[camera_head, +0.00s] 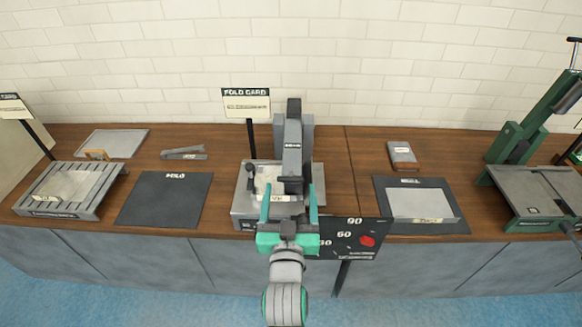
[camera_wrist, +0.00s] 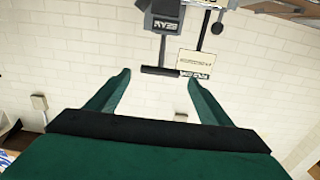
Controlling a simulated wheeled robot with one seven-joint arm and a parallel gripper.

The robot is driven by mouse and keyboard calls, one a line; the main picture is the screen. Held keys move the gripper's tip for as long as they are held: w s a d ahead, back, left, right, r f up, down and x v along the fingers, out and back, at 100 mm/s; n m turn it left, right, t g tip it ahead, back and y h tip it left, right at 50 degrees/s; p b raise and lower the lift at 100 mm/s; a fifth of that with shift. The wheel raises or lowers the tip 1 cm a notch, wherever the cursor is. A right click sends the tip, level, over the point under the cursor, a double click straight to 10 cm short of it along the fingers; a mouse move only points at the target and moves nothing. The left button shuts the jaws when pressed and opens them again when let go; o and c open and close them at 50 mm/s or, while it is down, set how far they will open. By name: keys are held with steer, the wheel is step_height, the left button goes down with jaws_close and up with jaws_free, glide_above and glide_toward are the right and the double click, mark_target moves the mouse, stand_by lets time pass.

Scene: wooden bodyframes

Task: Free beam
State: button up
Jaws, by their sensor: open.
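A grey folding machine (camera_head: 240,205) stands at the middle of the bench, with a grey upright beam (camera_head: 293,150) rising from it. The beam's labelled face (camera_wrist: 165,17) shows upside down in the wrist view. A black bar handle (camera_wrist: 160,70) on a thin stem shows at the beam's end there. My teal gripper (camera_head: 289,190) is open and empty in front of the machine, hiding part of its front. In the wrist view my gripper (camera_wrist: 160,78) has the handle between its fingertips in the picture; I cannot tell the depth gap, and no contact shows.
A fold card sign (camera_head: 246,105) stands left of the beam. A dark angle panel (camera_head: 345,240) with a red spot hangs at the bench front. A dark mat (camera_head: 164,198) and slatted rack (camera_head: 70,188) lie left; a green machine (camera_head: 535,185) stands far right.

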mark_target(291, 174)
steer(key=w, duration=0.9)
steer(key=shift+w+d, duration=0.15)
steer(key=shift+w, duration=0.1)
